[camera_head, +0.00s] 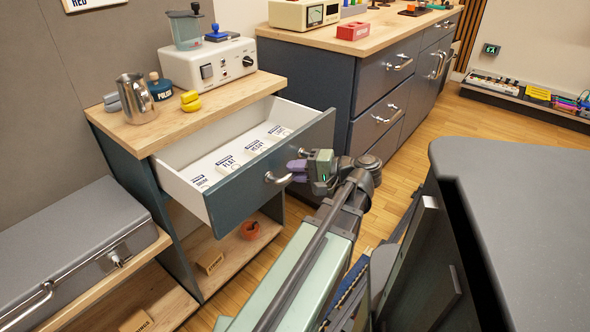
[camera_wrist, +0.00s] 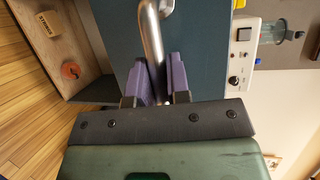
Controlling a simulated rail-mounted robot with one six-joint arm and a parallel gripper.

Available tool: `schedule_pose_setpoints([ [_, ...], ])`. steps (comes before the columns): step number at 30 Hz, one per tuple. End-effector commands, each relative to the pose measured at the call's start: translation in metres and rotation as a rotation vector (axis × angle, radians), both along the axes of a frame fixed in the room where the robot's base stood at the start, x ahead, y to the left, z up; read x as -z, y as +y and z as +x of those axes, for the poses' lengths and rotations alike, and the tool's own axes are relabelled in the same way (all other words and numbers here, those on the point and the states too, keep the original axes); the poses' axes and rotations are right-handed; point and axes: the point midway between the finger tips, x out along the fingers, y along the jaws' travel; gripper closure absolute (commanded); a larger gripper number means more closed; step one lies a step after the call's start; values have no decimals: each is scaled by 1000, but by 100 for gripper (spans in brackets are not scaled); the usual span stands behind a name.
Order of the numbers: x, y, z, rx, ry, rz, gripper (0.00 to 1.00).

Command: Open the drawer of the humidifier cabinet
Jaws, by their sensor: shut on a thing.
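The humidifier cabinet (camera_head: 137,178) has a wooden top and dark blue-grey sides. Its drawer (camera_head: 256,186) is pulled well out, showing a white inside with several labelled pieces lying on its floor. The drawer front carries a curved metal handle (camera_head: 276,179); the handle also shows in the wrist view (camera_wrist: 151,35). My gripper (camera_head: 294,171) is at the drawer front, its purple fingers shut on the handle. In the wrist view my gripper (camera_wrist: 159,72) has one finger on each side of the bar.
A white device with a clear tank (camera_head: 208,66), a metal jug (camera_head: 136,98) and yellow pieces (camera_head: 190,101) stand on the cabinet top. A longer dark drawer unit (camera_head: 325,90) stands behind. A grey counter (camera_head: 520,200) is at right. Wooden floor (camera_head: 425,118) lies between.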

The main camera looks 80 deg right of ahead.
Motion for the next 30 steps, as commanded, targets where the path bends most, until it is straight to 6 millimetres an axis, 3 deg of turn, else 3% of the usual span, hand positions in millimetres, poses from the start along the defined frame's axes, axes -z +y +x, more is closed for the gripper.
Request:
schedule_pose_setpoints([
  [1,0,0,0,0,-1,0,100],
  [2,0,0,0,0,-1,0,80],
  [6,0,0,0,0,-1,0,59],
  [16,-2,0,-5,2,0,0,59],
  [24,-13,4,-57,4,-1,0,59],
  [30,-14,7,-74,1,-1,0,59],
])
